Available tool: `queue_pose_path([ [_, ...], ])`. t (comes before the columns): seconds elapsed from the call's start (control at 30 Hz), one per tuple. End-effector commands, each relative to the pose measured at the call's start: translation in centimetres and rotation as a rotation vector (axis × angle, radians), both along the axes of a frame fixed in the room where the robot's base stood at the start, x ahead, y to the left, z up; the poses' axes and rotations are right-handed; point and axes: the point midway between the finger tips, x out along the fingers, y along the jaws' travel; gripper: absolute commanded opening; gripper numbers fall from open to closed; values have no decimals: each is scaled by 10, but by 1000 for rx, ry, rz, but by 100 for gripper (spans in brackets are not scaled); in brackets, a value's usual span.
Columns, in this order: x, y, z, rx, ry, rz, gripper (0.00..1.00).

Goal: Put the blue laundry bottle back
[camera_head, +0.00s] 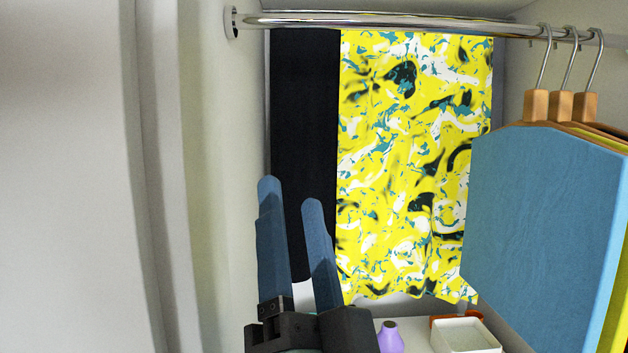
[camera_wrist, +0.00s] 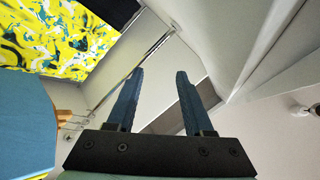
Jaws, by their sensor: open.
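My gripper (camera_head: 290,195) is open and empty, with its two blue fingers pointing up in front of the dark panel at the back of the wardrobe. In the wrist view my gripper (camera_wrist: 160,74) is also open, with nothing between the fingers. I cannot make out a blue laundry bottle in either view. A small purple bottle (camera_head: 390,338) stands low, just right of my gripper's base, and its lower part is cut off by the frame.
A white square container (camera_head: 463,336) stands right of the purple bottle, with something orange behind it. Blue clothing (camera_head: 540,220) hangs at the right on wooden hangers from a metal rail (camera_head: 400,23). A yellow patterned cloth (camera_head: 415,160) hangs at the back. A pale wall closes the left.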

Motion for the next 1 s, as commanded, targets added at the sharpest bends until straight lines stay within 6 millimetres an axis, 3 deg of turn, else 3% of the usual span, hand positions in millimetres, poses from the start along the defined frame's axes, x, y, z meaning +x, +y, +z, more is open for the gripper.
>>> queue_pose_path([
  [0.03, -13, 5, 24, -122, -49, -114, 52],
  [0.1, -27, 5, 47, -269, -91, -285, 52],
  [0.2, -45, -2, 71, -409, -123, -492, 52],
  [0.33, -60, -11, 88, -499, -134, -659, 52],
  [0.77, -64, -16, 95, -525, -131, -714, 52],
  [1.0, -64, -15, 138, -525, -131, -712, 52],
])
